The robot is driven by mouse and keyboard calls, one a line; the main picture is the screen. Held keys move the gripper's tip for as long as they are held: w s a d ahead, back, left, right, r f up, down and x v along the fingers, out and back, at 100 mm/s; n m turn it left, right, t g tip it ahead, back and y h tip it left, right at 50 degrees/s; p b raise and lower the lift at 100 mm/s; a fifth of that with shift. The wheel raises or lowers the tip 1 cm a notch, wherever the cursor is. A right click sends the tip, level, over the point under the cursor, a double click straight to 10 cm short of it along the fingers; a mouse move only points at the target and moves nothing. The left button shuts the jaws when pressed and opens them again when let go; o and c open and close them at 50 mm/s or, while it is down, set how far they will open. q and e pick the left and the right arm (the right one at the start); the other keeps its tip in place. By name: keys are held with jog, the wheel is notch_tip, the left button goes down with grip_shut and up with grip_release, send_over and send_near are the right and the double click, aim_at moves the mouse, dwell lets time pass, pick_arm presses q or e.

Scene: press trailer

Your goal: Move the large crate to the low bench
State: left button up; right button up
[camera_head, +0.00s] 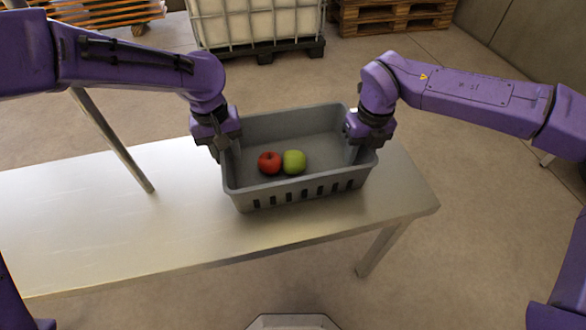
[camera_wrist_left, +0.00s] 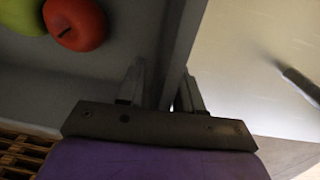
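The large grey crate (camera_head: 297,190) sits upright on a metal-topped bench (camera_head: 120,230), near its right end. A red apple (camera_head: 269,163) and a green apple (camera_head: 294,162) lie inside it. My left gripper (camera_head: 225,150) is at the crate's left wall. In the left wrist view the crate wall (camera_wrist_left: 183,45) passes between its two fingers (camera_wrist_left: 163,92), which stand apart with a narrow gap showing. My right gripper (camera_head: 362,145) is at the crate's right wall, one finger inside; its hold on the wall is not clear.
A caged white tank (camera_head: 258,22) on a dark pallet stands behind the bench. Wooden pallets (camera_head: 390,15) are at the back. A metal pole (camera_head: 115,142) shows at the left. The bench top left of the crate is bare, and open floor lies to the right.

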jog(key=shift+r, duration=0.3)
pick_arm(q)
notch_tip(320, 180, up, 12)
jog(key=shift+a, duration=0.35)
pick_arm(e)
notch_tip(320, 180, up, 11)
jog(key=shift+d+r, duration=0.2)
jog(key=shift+d, duration=0.2)
pick_arm(q)
jog(key=shift+s, duration=0.15)
pick_arm(e)
jog(key=shift+a+f, duration=0.1)
